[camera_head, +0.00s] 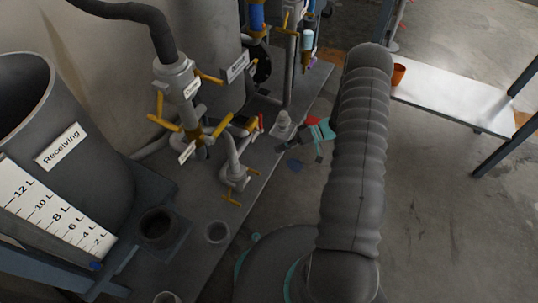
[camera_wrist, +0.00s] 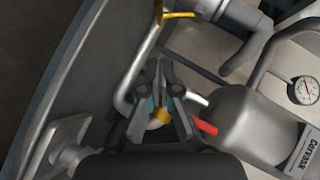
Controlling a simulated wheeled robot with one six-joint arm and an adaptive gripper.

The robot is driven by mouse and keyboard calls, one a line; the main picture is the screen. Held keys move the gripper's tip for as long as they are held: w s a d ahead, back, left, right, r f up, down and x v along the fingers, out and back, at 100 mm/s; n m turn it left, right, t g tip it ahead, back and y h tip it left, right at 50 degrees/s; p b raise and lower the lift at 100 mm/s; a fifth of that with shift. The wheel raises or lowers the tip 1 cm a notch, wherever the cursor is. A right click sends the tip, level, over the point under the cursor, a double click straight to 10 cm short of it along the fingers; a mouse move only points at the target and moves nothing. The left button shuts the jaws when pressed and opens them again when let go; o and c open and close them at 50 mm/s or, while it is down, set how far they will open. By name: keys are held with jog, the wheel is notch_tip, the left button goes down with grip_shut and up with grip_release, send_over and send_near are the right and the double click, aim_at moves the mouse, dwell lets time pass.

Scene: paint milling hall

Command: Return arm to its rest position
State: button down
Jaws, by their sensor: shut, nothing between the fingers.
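A red-handled part (camera_wrist: 207,128) shows just right of the fingers. Whether the fingers touch any pipe cannot be told. My arm link hides part of the floor and my wrist.
A grey tank labelled Receiving (camera_head: 100,185) stands at the left. Yellow-handled valves (camera_head: 178,80) and a low pipe outlet (camera_head: 235,172) stand on the platform (camera_head: 262,185). An orange cup (camera_head: 398,75) is on a white bench (camera_head: 450,97).

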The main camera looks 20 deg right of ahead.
jog(key=v, duration=0.3)
jog(key=shift+d, duration=0.1)
jog(key=s+f+m+g+h, duration=0.2)
jog(key=s+m, duration=0.4)
jog(key=s+a+r+t+h+p, duration=0.2)
jog(key=s+r+h, duration=0.2)
jog(key=r, duration=1.2)
jog(key=s+a+r+n+t+h+p, duration=0.1)
jog(key=s+a+r+t+h+p, duration=0.2)
jog(key=s+r, duration=0.6)
jog(key=s+a+r+t+h+p, duration=0.2)
jog(key=s+r+h, duration=0.3)
jog(key=r, duration=1.9)
jog(key=shift+s+a+n+p, duration=0.4)
jog(key=shift+s+a, duration=0.3)
jog(key=shift+s, duration=0.2)
